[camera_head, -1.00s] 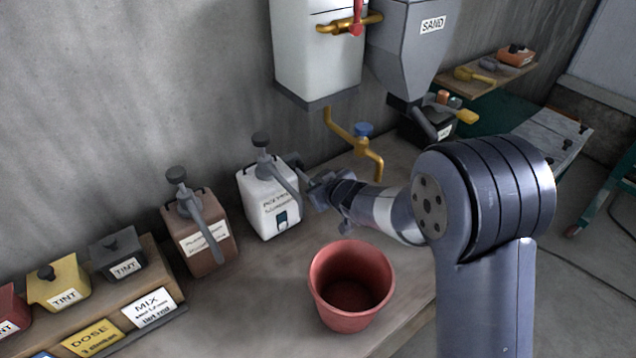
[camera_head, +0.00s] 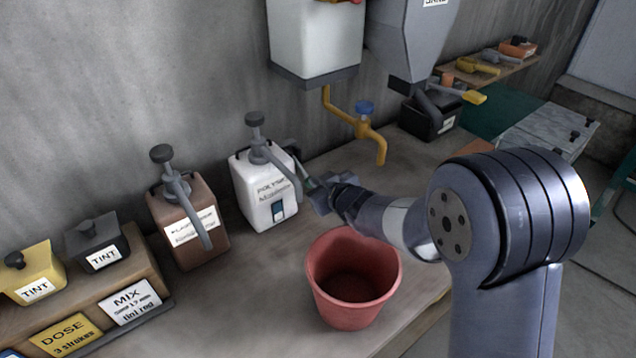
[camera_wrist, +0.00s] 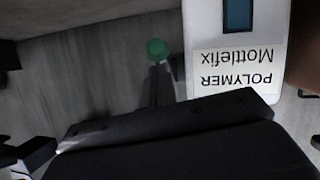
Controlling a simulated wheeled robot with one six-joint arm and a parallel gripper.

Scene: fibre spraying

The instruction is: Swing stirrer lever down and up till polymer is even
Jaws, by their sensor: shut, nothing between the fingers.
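The white polymer container (camera_head: 265,190) stands on the bench against the wall, with a grey pump head and spout on top. The wrist view shows its label upside down (camera_wrist: 235,75). The stirrer lever, a thin rod with a green knob (camera_wrist: 158,48), shows beside the container in the wrist view. In the head view only a small greenish part of it (camera_head: 309,183) shows by my gripper. My gripper (camera_head: 320,198) is shut and empty, just right of the container near the lever. Whether it touches the lever cannot be told. The polymer inside is hidden.
A red bucket (camera_head: 352,310) stands in front, below my arm. A brown pump container (camera_head: 187,230) is to the left. A yellow tap (camera_head: 365,135) hangs behind, below a white tank (camera_head: 315,45). A black box (camera_head: 430,118) stands back right.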

